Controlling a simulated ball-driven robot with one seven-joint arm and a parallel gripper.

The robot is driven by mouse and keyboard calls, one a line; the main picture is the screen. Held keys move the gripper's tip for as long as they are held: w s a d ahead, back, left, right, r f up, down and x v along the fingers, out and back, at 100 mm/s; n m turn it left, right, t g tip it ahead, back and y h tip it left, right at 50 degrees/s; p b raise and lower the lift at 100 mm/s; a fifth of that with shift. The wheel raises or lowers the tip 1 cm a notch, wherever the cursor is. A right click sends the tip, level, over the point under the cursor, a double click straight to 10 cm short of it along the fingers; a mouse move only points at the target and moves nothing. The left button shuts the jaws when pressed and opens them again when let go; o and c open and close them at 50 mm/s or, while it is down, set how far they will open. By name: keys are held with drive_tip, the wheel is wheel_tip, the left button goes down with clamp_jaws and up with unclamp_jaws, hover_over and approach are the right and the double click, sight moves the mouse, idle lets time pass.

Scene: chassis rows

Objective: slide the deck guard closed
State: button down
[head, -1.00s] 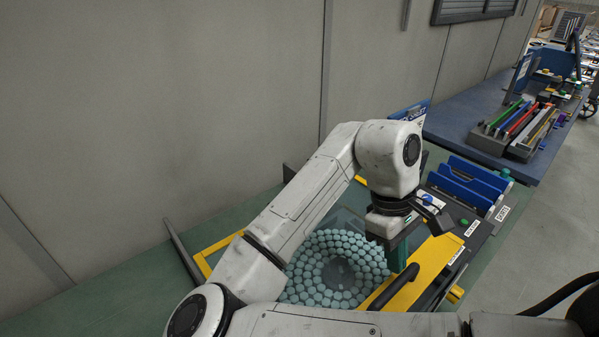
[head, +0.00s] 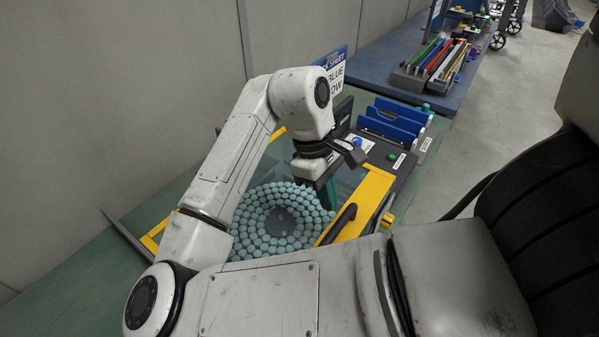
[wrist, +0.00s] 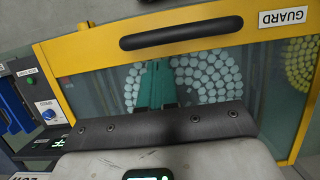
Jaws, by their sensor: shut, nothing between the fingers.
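The deck guard is a clear panel in a yellow frame (head: 373,186) with a black bar handle (head: 340,224) on its front rail. In the wrist view its yellow rail (wrist: 80,57) and handle (wrist: 181,33) cross the top, with a GUARD label at right. Rings of pale teal round pieces lie on the deck (head: 268,220) and show through the panel in the wrist view. My gripper (head: 330,195) is shut and empty, pointing down beside the handle, on the deck side of the rail. Its green fingers (wrist: 154,84) show below the handle in the wrist view. I cannot tell whether they touch the guard.
A dark control panel with a blue knob (wrist: 47,113) and a green button (wrist: 30,77) lies beside the guard. Blue racks (head: 388,125) stand behind it. A blue bench (head: 385,76) with a grey tray of coloured rods is farther back. A wall closes the left; floor is open at right.

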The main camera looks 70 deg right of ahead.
drive_tip(key=w+v, duration=0.2)
drive_tip(key=v, duration=0.9)
drive_tip(key=shift+d+f, duration=0.2)
drive_tip(key=shift+s+f, duration=0.1)
